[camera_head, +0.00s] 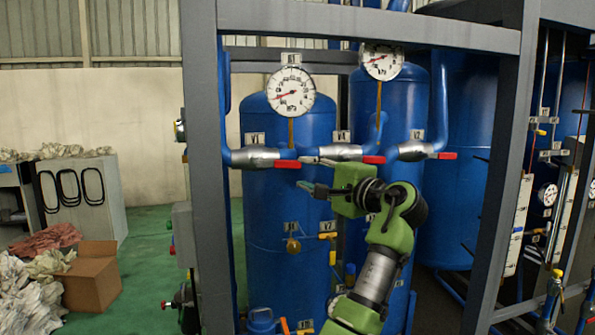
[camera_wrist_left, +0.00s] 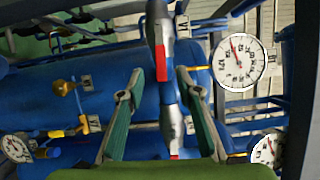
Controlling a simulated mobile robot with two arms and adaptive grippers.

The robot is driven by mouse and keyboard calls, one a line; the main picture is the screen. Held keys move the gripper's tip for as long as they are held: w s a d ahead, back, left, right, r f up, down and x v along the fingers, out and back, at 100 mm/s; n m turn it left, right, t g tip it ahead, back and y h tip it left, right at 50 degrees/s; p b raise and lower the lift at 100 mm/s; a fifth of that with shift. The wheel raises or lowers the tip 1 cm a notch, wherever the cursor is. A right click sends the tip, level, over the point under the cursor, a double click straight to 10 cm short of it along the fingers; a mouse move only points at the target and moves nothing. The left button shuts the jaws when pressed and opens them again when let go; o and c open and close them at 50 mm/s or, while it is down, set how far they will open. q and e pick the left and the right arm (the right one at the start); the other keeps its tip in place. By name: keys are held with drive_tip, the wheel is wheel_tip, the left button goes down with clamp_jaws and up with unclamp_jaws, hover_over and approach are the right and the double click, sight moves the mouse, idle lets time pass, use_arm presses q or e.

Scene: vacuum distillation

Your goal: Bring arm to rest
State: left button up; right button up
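My left arm is green and reaches up in the middle of the head view. Its left gripper (camera_head: 307,175) points left, just in front of the pipe valves. The left wrist view also shows the gripper (camera_wrist_left: 160,73), its two green fingers spread apart with nothing clasped. A valve with a red handle (camera_wrist_left: 161,62) shows between and beyond the fingertips; I cannot tell whether they touch it. In the head view the left red handle (camera_head: 287,164) and the middle red handle (camera_head: 373,160) lie level near the gripper. My right gripper is in neither view.
Blue tanks (camera_head: 285,215) stand behind a grey frame, whose post (camera_head: 206,230) is left of my arm. Gauges (camera_head: 291,91) and a third red-handled valve (camera_head: 446,155) are close by. A cardboard box (camera_head: 92,280) sits on the left floor. Green floor (camera_head: 145,260) beside it is clear.

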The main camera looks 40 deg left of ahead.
use_arm(q)
drive_tip(key=shift+s+d, duration=0.15)
drive_tip(key=shift+d, duration=0.2)
